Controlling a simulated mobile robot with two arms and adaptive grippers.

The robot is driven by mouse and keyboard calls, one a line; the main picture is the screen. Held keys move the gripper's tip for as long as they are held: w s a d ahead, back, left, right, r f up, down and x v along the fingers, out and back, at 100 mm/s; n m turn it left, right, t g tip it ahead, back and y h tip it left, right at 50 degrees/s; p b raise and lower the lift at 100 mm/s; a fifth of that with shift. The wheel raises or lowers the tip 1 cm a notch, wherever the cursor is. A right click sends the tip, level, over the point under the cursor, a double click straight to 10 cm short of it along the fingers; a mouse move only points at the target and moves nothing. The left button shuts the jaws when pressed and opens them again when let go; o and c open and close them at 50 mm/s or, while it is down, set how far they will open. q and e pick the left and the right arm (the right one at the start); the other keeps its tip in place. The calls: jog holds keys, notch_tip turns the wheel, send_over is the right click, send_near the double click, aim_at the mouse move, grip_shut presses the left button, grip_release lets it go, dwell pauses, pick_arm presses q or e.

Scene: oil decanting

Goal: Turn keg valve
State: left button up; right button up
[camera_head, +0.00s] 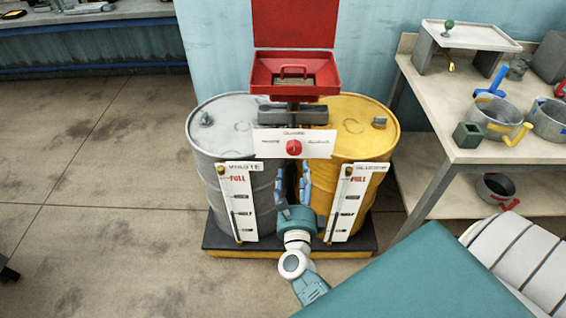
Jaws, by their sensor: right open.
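A round red valve knob (294,147) sits in the middle of a white label plate (266,143) between two kegs. The left keg (215,135) is grey and the right keg (375,145) is yellow. Each has a white level gauge on its front, the left gauge (238,203) and the right gauge (346,203). My right gripper (293,182) points upward just below the plate, its two bluish fingers spread apart and empty. It is apart from the knob in the picture; its exact depth gap is unclear. My left gripper is not in view.
A red tray (297,88) with a handle stands above the knob. The kegs stand on a dark platform (225,241) with a yellow edge. At right, a table (470,110) holds pots (493,118) and a small stand (470,38). The floor at left is clear.

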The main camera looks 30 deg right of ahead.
aim_at(295, 153)
jog(key=x, duration=0.5)
jog(key=shift+w+d+p, duration=0.2)
jog(key=shift+p, duration=0.1)
jog(key=x, duration=0.3)
jog(key=shift+w, duration=0.25)
jog(key=shift+w+d, duration=0.3)
jog(key=shift+w, duration=0.1)
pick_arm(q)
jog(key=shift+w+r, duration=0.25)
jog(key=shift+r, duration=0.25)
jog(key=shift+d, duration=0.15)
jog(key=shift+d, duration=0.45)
pick_arm(e)
jog(key=c, duration=1.2)
jog(key=shift+o, duration=0.2)
jog(key=shift+f, duration=0.1)
